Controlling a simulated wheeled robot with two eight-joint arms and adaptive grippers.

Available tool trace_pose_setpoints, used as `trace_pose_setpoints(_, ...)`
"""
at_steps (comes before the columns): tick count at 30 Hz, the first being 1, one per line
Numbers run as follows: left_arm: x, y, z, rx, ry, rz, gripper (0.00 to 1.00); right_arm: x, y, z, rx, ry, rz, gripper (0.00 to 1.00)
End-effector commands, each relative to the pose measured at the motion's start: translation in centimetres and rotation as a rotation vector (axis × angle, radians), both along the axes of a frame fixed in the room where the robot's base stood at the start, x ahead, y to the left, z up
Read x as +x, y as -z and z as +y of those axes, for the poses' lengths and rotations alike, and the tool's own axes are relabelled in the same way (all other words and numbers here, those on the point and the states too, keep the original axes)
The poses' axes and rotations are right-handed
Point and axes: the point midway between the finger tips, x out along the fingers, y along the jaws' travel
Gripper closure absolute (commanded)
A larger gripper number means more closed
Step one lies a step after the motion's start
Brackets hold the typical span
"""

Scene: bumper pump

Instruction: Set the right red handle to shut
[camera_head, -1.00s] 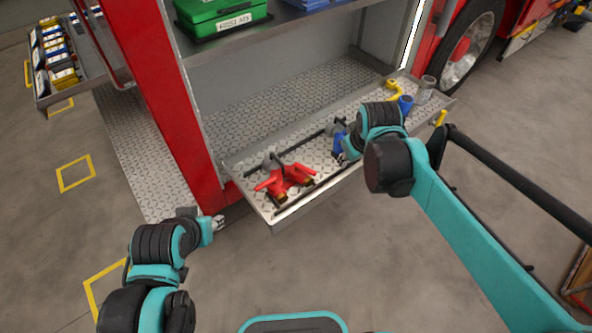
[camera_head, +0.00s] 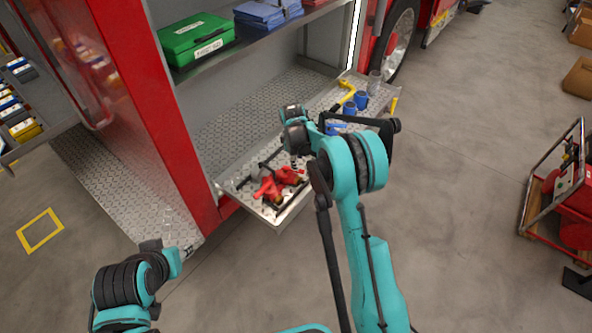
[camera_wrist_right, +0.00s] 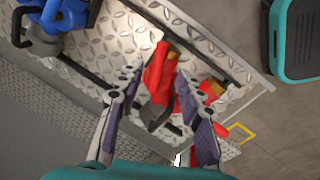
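The red valve fitting lies in the metal tray, with a left red handle (camera_head: 267,188) and a right red handle (camera_head: 288,175). In the right wrist view, one red handle (camera_wrist_right: 158,72), apparently the right one, shows between the two spread fingers of my right gripper (camera_wrist_right: 158,79). Contact cannot be told. The other red handle (camera_wrist_right: 186,98) is partly hidden behind a finger. In the head view my right gripper (camera_head: 297,160) is above the tray beside the red handles. My left gripper (camera_head: 188,252) is low, left of the tray, away from the handles; its fingers are too small to judge.
The tray (camera_head: 232,178) juts from the red truck. Blue fittings (camera_head: 350,107) and a yellow piece (camera_head: 347,91) lie farther back in it. A green case (camera_head: 195,38) sits on the shelf above. A red cart (camera_head: 570,195) stands right. The floor in front is clear.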

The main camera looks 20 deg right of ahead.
Motion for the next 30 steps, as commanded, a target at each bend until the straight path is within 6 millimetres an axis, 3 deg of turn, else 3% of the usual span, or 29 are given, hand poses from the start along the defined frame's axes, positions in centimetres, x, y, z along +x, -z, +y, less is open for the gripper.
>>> trace_pose_setpoints(3, 0.0, 1.0, 0.0, 0.0, 0.0, 0.0, 0.63, 0.4, 2.4, -0.2, 0.0, 0.001, 0.0, 0.63)
trace_pose_setpoints(9, 0.0, 2.0, 0.0, 0.0, 0.0, 0.0, 0.63, 0.8, 5.1, -0.5, 0.001, 0.002, -0.002, 0.63)
trace_pose_setpoints(21, 0.0, 2.1, 0.0, 0.0, 0.0, 0.0, 0.63, 1.0, 6.1, -0.6, 0.001, 0.002, -0.002, 0.63)
trace_pose_setpoints(22, 0.0, 2.1, 0.0, 0.0, 0.0, 0.0, 0.63, 1.0, 6.1, -0.6, 0.001, 0.002, -0.002, 0.66)
trace_pose_setpoints(26, 0.0, 2.1, 0.0, 0.0, 0.0, 0.0, 0.63, 1.0, 6.0, -0.6, 0.001, 0.002, -0.002, 1.0)
trace_pose_setpoints(30, 0.0, 2.1, 0.0, 0.0, 0.0, 0.0, 0.63, 1.0, 6.0, -0.6, 0.001, 0.002, -0.002, 1.0)
